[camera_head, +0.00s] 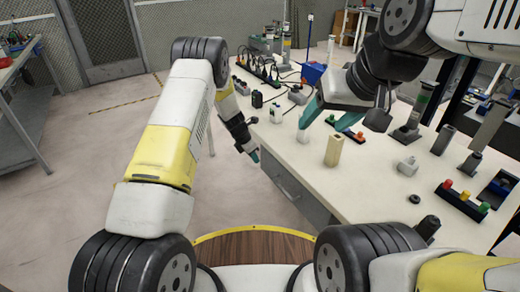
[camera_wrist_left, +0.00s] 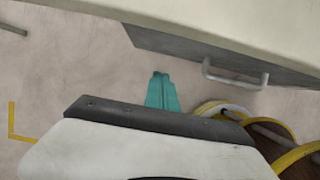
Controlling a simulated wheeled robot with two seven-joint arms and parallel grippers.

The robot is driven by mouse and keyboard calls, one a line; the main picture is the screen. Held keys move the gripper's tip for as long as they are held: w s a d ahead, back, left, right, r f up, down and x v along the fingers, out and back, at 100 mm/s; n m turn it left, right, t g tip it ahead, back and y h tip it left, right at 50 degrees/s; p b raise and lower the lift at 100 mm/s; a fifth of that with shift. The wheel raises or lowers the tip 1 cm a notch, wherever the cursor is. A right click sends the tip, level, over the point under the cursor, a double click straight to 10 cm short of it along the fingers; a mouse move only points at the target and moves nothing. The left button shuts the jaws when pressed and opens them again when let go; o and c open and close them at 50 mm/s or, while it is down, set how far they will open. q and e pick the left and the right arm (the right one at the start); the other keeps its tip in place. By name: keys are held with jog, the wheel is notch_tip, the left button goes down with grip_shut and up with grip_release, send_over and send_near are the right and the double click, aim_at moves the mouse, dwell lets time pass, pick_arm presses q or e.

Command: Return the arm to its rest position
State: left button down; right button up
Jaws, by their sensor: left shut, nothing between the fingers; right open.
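My left gripper (camera_head: 254,155) hangs at the left edge of the workbench, in front of the bench side and off the tabletop. Its teal fingers are shut with nothing between them; in the left wrist view the closed fingertips (camera_wrist_left: 160,92) point towards the floor and the bench side. My right gripper (camera_head: 331,112) is over the bench top with its teal fingers spread apart.
The workbench (camera_head: 372,200) carries a beige block (camera_head: 333,151), a white plug-like piece (camera_head: 407,166), grey cylinders and a block with coloured knobs (camera_head: 462,197). A drawer handle (camera_wrist_left: 235,77) sticks out of the bench side. The floor (camera_head: 130,133) at left is clear.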

pick_arm(q)
jog(key=s+a+r+m+t, duration=0.1)
jog(key=s+a+r+m, duration=0.3)
jog(key=r, duration=0.7)
jog(key=s+a+r+m, duration=0.1)
jog(key=s+r+m, duration=0.4)
jog(key=r, duration=0.7)
jog(key=s+a+r+m+t, duration=0.1)
jog(key=s+a+r+m, duration=0.2)
jog(key=s+r, duration=0.55)
jog(key=s+a+r+m, duration=0.2)
jog(key=s+r+m, duration=0.1)
jog(key=s, duration=0.3)
jog(key=s+a+r+m+t+y, duration=0.1)
jog(key=s+a+r+m, duration=0.1)
jog(key=s+m, duration=0.3)
jog(key=s+a+r+m+t, duration=0.1)
jog(key=s+a+r+m, duration=0.2)
jog(key=s, duration=0.6)
notch_tip(320, 180, up, 2)
jog(key=shift+s+m+y, duration=0.2)
jog(key=shift+m+y, duration=0.1)
jog(key=shift+m, duration=0.5)
